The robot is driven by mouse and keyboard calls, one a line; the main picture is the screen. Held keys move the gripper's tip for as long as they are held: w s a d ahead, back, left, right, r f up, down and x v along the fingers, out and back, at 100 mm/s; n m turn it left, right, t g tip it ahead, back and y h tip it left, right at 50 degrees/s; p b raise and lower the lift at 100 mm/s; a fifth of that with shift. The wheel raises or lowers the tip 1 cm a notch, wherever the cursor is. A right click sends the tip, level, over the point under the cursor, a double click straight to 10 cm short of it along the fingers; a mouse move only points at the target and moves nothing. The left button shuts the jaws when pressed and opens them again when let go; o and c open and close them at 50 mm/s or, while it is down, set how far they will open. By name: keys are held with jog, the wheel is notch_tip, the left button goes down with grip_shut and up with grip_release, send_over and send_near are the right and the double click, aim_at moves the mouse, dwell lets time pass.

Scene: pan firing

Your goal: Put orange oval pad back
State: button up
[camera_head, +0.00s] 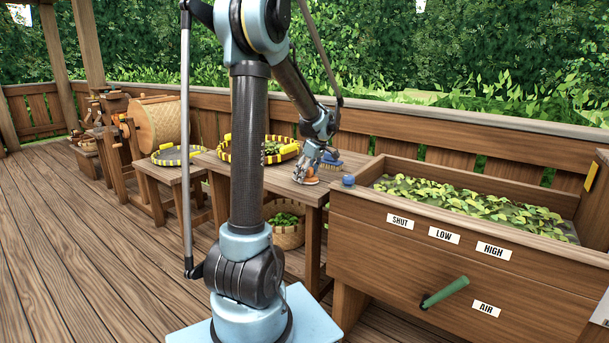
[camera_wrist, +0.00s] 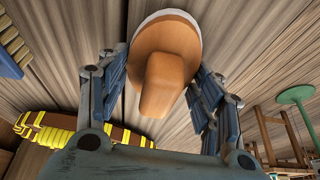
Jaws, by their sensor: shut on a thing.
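The orange oval pad (camera_wrist: 165,60) has an orange grip and a pale rim. It fills the upper middle of the wrist view, with its grip between my fingers. My gripper (camera_wrist: 160,95) is shut on that grip. In the head view my gripper (camera_head: 309,170) is low over the wooden side table, and the orange pad (camera_head: 310,181) shows under it, at or close to the tabletop. I cannot tell whether the pad touches the table (camera_head: 285,187).
A blue brush (camera_head: 331,164) lies behind my gripper. A yellow-rimmed tray of leaves (camera_head: 272,150) sits left. A blue ball-like knob (camera_head: 348,180) is at the corner of the leaf-filled wooden trough (camera_head: 380,212). A basket of leaves (camera_head: 287,233) stands below the table.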

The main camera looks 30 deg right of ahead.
jog(key=o, duration=1.7)
jog(key=shift+f, duration=0.1)
jog(key=shift+f, duration=0.1)
jog(key=s+a+v, duration=0.1)
jog(key=v, duration=1.6)
jog(key=s+a+f+m+g, duration=0.1)
jog(key=a+f, duration=0.2)
jog(key=a, duration=1)
jog(key=s+a+f+m+g, duration=0.1)
jog(key=a+f, duration=0.1)
jog(key=a, duration=1.1)
jog(key=s+a+f, duration=0.5)
jog(key=s+a+f+m+h, duration=0.1)
jog(key=s+a+f, duration=0.3)
jog(key=a+f, duration=0.1)
jog(key=s+a+f+m, duration=0.1)
jog(key=s+a+f, duration=0.4)
jog(key=f, duration=0.1)
jog(key=shift+s+a+h, duration=0.3)
jog(key=shift+s+a, duration=0.05)
